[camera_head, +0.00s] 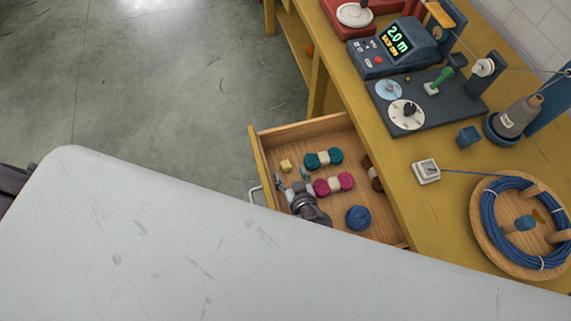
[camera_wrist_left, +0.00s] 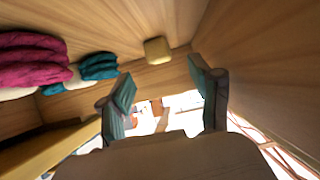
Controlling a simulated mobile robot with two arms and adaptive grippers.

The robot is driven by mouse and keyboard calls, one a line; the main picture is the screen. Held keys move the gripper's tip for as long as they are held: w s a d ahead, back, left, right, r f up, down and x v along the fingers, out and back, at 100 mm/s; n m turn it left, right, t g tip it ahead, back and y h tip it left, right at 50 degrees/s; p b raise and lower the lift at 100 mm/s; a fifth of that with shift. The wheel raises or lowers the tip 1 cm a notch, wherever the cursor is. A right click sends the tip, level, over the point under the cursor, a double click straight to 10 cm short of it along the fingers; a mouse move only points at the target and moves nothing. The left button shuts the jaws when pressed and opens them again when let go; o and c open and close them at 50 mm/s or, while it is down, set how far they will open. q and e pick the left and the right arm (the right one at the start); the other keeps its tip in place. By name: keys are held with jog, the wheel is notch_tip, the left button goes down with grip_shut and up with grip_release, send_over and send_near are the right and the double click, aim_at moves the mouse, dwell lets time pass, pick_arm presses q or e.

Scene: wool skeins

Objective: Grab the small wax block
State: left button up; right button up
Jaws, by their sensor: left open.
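The small wax block (camera_head: 286,165) is a pale yellow cube in the open wooden drawer (camera_head: 300,127), near its front left corner. In the left wrist view the wax block (camera_wrist_left: 157,49) shows ahead, between the lines of the two fingers and apart from them. My left gripper (camera_head: 293,179) is inside the drawer, just below the block in the head view. It is open and empty, and its two fingers also show in the left wrist view (camera_wrist_left: 163,85). My right gripper is not in view.
The drawer also holds a teal skein (camera_head: 323,159), a magenta skein (camera_head: 334,185) close to the gripper, a blue ball (camera_head: 358,217) and a brown skein (camera_head: 372,174). The yellow bench (camera_head: 400,165) carries winding equipment. My large pale body surface covers the lower left.

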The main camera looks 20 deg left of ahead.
aim_at(286, 165)
pick_arm(q)
jog(key=x, duration=0.5)
jog(key=c, duration=1)
jog(key=shift+r, duration=0.1)
jog(key=shift+c, duration=0.2)
